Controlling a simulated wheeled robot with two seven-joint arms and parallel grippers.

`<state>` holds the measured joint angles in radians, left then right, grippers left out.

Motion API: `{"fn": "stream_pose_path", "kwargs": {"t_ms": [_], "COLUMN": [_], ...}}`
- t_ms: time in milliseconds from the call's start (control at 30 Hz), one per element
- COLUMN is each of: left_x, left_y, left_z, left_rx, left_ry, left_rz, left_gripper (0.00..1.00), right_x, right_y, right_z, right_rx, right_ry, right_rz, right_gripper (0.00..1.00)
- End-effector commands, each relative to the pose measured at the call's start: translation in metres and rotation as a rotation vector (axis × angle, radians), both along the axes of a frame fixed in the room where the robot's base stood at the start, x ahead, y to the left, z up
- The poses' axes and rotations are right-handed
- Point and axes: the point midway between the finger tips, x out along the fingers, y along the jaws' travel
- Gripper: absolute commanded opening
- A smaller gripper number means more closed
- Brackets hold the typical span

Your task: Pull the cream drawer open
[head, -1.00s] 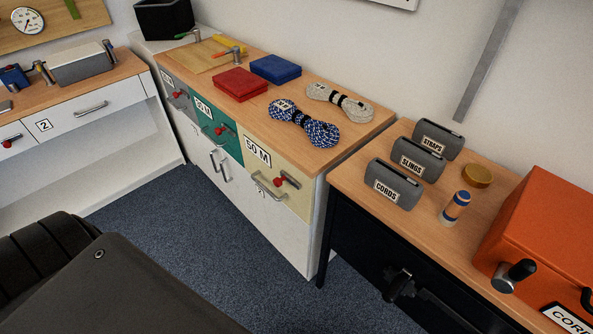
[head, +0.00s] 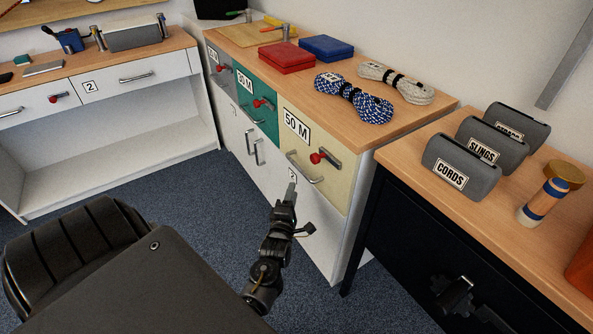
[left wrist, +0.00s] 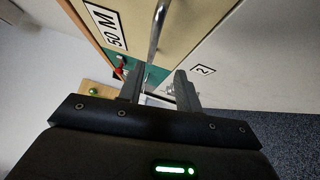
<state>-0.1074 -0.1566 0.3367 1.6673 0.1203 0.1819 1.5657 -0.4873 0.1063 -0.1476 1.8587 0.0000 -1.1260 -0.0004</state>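The cream drawer (head: 335,187) is at the right end of the wooden-topped cabinet, with a "50 M" label, and looks shut. Its silver bar handle (head: 304,168) runs across the front; a red-knobbed latch (head: 319,158) sits just above it. My left gripper (head: 291,188) is just below and in front of the handle in the head view, seen nearly edge-on. In the left wrist view its two fingers (left wrist: 160,82) are apart and empty, with the handle (left wrist: 157,28) ahead of the gap between them. Whether they touch it cannot be told. My right gripper is out of view.
A green drawer (head: 259,112) with its own red latch adjoins on the left. Coiled ropes (head: 353,98) and red and blue boxes lie on the cabinet top. A dark cabinet (head: 410,235) stands close on the right. The carpet (head: 205,190) in front is clear.

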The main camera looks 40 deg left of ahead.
Motion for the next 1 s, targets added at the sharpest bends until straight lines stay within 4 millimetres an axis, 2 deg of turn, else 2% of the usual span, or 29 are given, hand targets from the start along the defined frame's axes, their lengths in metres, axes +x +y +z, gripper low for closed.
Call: {"fn": "stream_pose_path", "kwargs": {"t_ms": [100, 267, 367, 700, 833, 1000], "left_x": [-0.002, 0.003, 0.014, 0.068, 0.082, 0.092], "left_y": [0.006, 0.008, 0.014, 0.044, 0.051, 0.056], "left_z": [0.010, 0.012, 0.014, 0.022, 0.023, 0.025], "left_rx": [-0.023, -0.024, -0.023, -0.021, -0.023, -0.023], "left_ry": [-0.046, -0.048, -0.049, -0.045, -0.046, -0.045], "left_rz": [0.014, 0.013, 0.013, 0.013, 0.011, 0.011], "left_gripper": [0.34, 0.34, 0.34, 0.34, 0.34, 0.34], "right_x": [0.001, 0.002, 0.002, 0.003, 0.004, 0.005], "right_y": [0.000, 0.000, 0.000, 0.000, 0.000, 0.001], "right_z": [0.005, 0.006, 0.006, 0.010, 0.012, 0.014], "right_rx": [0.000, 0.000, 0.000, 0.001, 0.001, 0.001], "right_ry": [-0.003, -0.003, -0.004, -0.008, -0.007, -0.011], "right_rz": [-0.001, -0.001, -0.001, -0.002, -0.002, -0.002], "right_gripper": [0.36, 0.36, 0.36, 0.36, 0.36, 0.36]}}
